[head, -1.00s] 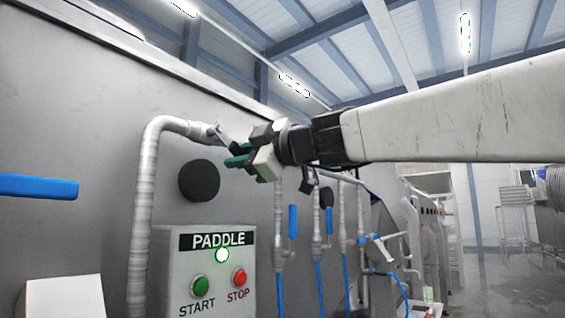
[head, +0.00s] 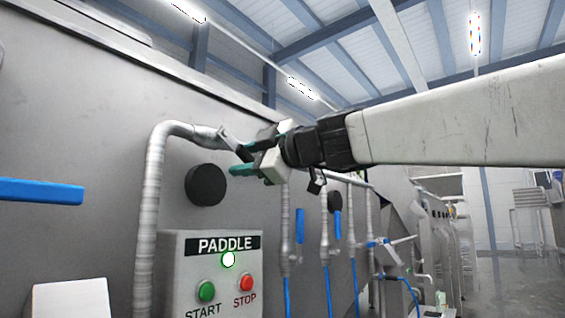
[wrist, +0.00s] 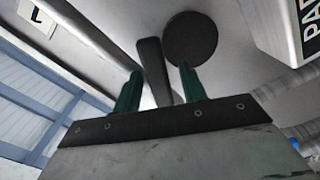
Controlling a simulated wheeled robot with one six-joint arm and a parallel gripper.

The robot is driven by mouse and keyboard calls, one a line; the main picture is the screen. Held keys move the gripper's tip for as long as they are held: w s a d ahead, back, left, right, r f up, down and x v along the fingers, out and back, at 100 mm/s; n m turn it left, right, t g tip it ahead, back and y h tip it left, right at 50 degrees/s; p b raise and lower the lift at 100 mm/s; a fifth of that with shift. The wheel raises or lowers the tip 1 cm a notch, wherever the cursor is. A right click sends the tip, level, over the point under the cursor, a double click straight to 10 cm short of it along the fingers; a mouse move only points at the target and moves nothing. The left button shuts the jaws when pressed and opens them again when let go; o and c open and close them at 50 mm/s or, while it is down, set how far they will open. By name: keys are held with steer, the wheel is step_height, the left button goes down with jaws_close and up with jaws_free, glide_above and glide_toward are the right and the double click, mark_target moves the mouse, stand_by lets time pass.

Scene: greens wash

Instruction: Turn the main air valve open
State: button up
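The valve lever is a flat dark grey handle (head: 232,141) at the end of the pale bent pipe (head: 180,130) on the machine wall. It points down and right toward my gripper (head: 242,161). In the wrist view, the lever (wrist: 151,68) stands between the two teal fingers of my gripper (wrist: 160,76). The fingers are apart, with a visible gap on the right side of the lever. I cannot tell whether the left finger touches it. The lever's lower end is partly hidden behind the gripper body.
A round black knob (head: 206,185) sits just below the fingers. Below it is the PADDLE box (head: 190,262) with START and STOP buttons. A blue bar (head: 40,191) juts in at left. Blue-handled pipes (head: 300,226) line the wall to the right.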

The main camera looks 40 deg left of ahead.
steer(key=shift+d, duration=0.1)
steer(key=d, duration=0.7)
steer(key=shift+d, duration=0.3)
